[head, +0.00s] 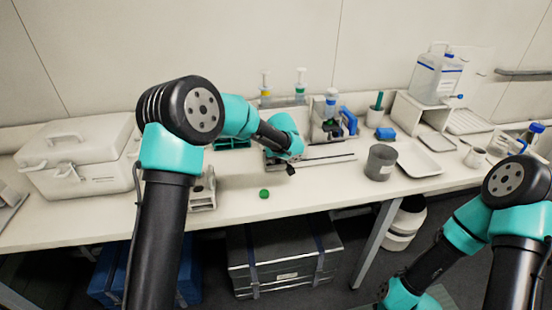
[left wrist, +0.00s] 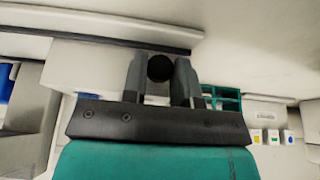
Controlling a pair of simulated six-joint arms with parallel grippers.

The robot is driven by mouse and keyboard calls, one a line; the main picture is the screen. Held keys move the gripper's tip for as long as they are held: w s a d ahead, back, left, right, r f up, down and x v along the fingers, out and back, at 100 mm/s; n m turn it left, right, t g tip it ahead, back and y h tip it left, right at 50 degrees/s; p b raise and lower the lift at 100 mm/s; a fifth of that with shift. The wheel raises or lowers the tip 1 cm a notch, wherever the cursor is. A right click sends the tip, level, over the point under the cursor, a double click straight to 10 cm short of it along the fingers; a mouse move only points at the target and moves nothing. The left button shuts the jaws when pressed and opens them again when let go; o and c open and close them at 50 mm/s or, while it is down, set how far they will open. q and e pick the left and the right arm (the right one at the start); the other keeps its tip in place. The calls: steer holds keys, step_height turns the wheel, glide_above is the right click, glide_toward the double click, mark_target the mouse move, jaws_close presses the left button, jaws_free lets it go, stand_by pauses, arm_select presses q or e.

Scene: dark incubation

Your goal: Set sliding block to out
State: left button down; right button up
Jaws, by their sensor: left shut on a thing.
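In the left wrist view, a pale block (left wrist: 85,82) lies along a grey rail (left wrist: 110,26) and carries a round black knob (left wrist: 160,67). My left gripper (left wrist: 160,78) has its two fingers on either side of this knob and is shut on it. In the head view, my left gripper (head: 291,167) is at the left part of the rail (head: 328,159) on the bench. The arm hides most of the block there. My right arm is at the lower right, away from the bench, and its gripper is out of view.
A green cap (head: 264,193) lies on the bench in front of the rail. A grey beaker (head: 380,162) stands right of it, beside a white tray (head: 418,160). A white lidded box (head: 85,150) stands at the left. The front bench strip is mostly clear.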

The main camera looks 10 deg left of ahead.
arm_select(q)
steer(key=shift+a, duration=0.2)
steer(key=c, duration=0.9)
jaws_free()
steer(key=shift+s+a, duration=0.1)
steer(key=shift+s+d+r, duration=0.2)
steer(key=shift+r, duration=0.4)
steer(key=v, duration=1.6)
steer(key=shift+r, duration=0.1)
